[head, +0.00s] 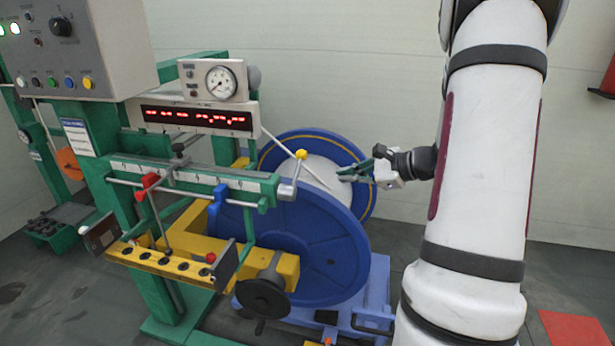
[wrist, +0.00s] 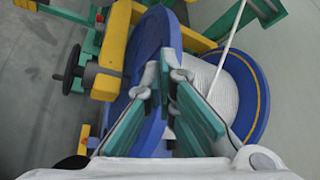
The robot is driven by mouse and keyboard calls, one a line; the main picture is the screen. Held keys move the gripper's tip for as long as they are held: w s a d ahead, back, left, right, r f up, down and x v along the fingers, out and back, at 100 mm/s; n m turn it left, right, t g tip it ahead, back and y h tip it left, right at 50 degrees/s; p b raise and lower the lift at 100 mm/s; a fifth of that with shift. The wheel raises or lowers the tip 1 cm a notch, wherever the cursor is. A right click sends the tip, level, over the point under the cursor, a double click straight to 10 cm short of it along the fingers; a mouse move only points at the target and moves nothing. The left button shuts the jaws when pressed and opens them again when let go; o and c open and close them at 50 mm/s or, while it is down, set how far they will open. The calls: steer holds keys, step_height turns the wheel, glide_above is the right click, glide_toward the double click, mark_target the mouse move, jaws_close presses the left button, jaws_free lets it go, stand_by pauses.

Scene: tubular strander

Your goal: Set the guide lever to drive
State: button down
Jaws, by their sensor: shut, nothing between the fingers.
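A short lever with a yellow ball knob (head: 301,154) stands up from a grey block (head: 287,190) at the right end of the guide rail (head: 205,178). It looks like the guide lever; I cannot read its position marks. It leans slightly right in the head view. I cannot make it out in the wrist view. My gripper (head: 352,174) is to the right of the lever and a little lower in the picture, apart from it, in front of the reel's white winding. In the wrist view my gripper (wrist: 166,75) is shut with nothing held, above the reel.
The blue reel (head: 325,250) with its white winding (wrist: 215,90) stands below my gripper. A thin pale line crosses to the reel. A black handwheel (head: 263,298) and yellow beam (head: 190,260) are at the front. A gauge (head: 221,82) and red display (head: 197,119) stand behind the rail.

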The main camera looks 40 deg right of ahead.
steer(key=b+x, duration=0.2)
steer(key=x, duration=0.8)
steer(key=shift+s+a+r+p, duration=0.25)
steer(key=shift+a+r, duration=0.3)
steer(key=shift+r, duration=0.3)
steer(key=shift+s+a+r+p, duration=0.1)
steer(key=shift+a+r+p, duration=0.1)
steer(key=shift+a+r, duration=0.55)
steer(key=shift+d+r+b, duration=0.15)
steer(key=shift+d+b, duration=0.1)
steer(key=shift+b, duration=0.2)
steer(key=shift+r+n+b, duration=0.15)
steer(key=shift+n+b, duration=0.15)
